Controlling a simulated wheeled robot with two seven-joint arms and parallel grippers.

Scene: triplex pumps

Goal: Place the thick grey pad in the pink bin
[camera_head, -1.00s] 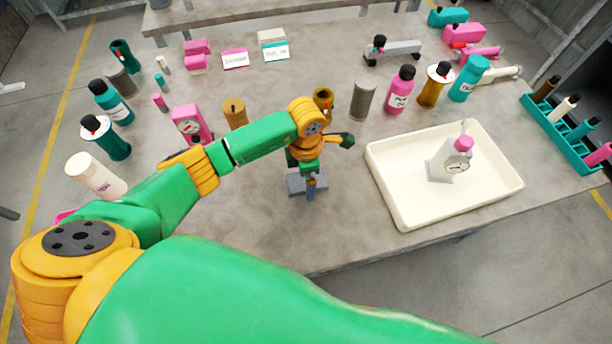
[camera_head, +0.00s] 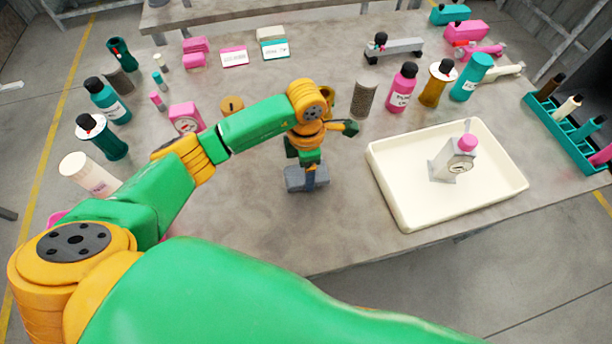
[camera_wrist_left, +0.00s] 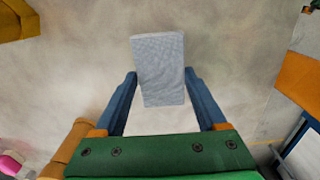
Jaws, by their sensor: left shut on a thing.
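The thick grey pad (camera_head: 296,179) is a small block between the fingers of my left gripper (camera_head: 310,180), near the middle of the table. In the left wrist view the pad (camera_wrist_left: 160,60) has a textured top, and the two blue fingers of my left gripper (camera_wrist_left: 160,88) are shut on its sides. I cannot tell whether the pad is clear of the table. A bit of pink (camera_head: 57,216) shows behind my left arm at the left; I cannot tell whether it is the pink bin. My right gripper is not in view.
A cream tray (camera_head: 390,197) with a grey bottle (camera_head: 442,164) stands to the right of the pad. Bottles and a pink gauge-like box (camera_head: 186,118) stand at the left. A teal rack (camera_head: 570,140) is at the far right. The table front is clear.

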